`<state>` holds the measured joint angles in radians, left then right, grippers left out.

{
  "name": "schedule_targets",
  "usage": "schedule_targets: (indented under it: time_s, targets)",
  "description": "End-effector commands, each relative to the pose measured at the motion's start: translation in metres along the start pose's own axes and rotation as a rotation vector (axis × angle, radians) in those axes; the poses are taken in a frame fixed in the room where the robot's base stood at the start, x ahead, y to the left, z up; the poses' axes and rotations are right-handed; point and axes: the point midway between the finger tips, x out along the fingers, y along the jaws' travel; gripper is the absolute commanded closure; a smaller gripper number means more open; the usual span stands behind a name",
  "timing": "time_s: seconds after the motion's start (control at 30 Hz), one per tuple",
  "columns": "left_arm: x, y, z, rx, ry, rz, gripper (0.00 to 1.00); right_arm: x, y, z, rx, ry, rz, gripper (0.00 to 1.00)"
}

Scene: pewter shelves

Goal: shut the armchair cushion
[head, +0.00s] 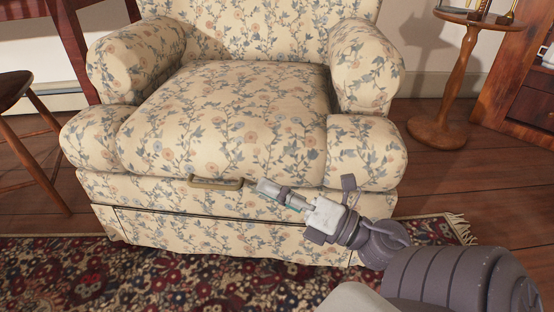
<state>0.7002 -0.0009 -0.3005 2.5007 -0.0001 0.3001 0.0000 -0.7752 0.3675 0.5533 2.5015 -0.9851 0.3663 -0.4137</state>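The armchair (245,208) has a cream floral cover and faces me. Its seat cushion (235,115) lies between the two arms, its top looking roughly level; I cannot tell whether a small gap is under it. A brass-coloured handle (215,184) sits at the front, just below the cushion's front edge. My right gripper (268,188) comes in from the lower right, its tip just right of the handle and apparently apart from it. The gripper is seen from above and behind, so its finger opening is unclear. My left gripper is not in view.
A patterned rug (150,275) covers the floor in front of the armchair. A wooden stool (20,125) stands at the left. A round pedestal table (455,75) and a wooden cabinet (515,75) stand at the back right.

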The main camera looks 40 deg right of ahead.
Motion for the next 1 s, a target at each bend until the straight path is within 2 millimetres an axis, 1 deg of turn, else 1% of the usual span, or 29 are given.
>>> schedule_targets:
  time_s: [0.1, 0.2, 0.43, 0.6, 1.0]
  targets:
    - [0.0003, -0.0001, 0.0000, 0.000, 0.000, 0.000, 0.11, -0.0061, -0.0006, 0.0003, 0.000, -0.003, -0.001, 0.77]
    - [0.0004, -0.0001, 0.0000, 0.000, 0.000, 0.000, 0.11, -0.0079, -0.0005, 0.0000, 0.000, -0.001, 0.000, 0.77]
    - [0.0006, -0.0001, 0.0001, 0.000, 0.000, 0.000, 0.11, -0.0077, -0.0003, 0.0000, -0.001, -0.001, 0.000, 0.77]
    - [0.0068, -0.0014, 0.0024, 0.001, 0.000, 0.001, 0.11, -0.0073, 0.0006, 0.0011, 0.000, -0.002, 0.000, 0.77]
    - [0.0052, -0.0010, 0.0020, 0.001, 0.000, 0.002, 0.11, -0.0075, -0.0004, 0.0000, -0.001, -0.001, 0.000, 0.77]
